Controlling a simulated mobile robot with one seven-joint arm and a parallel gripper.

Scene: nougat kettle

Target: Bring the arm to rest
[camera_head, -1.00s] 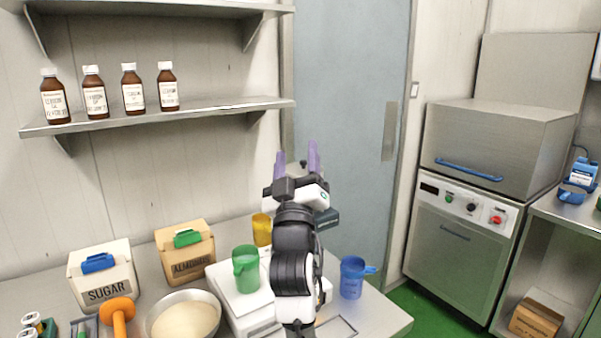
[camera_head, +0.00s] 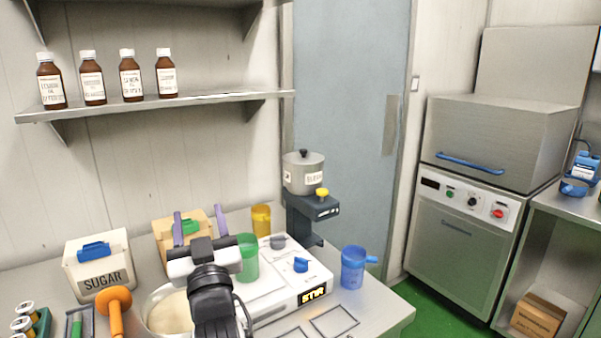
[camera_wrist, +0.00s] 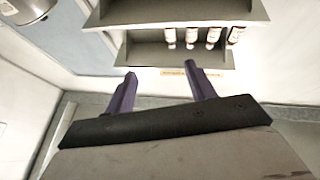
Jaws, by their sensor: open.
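My gripper (camera_head: 200,226) is raised above the left part of the worktop, its two purple fingers pointing up and apart with nothing between them. In the head view it overlaps the almonds box (camera_head: 166,232) behind it and stands left of the green cup (camera_head: 248,258). My wrist hides part of the cream-filled bowl (camera_head: 166,312). In the wrist view the open fingers (camera_wrist: 160,92) point towards the wall shelf (camera_wrist: 135,52) with bottles.
A white scale (camera_head: 268,308), a blue jug (camera_head: 352,268), a yellow cup (camera_head: 261,220) and a grinder-like machine (camera_head: 312,205) stand to the right. The sugar box (camera_head: 98,278) and an orange tool (camera_head: 115,300) are at left. A shelf (camera_head: 200,104) with several brown bottles hangs above.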

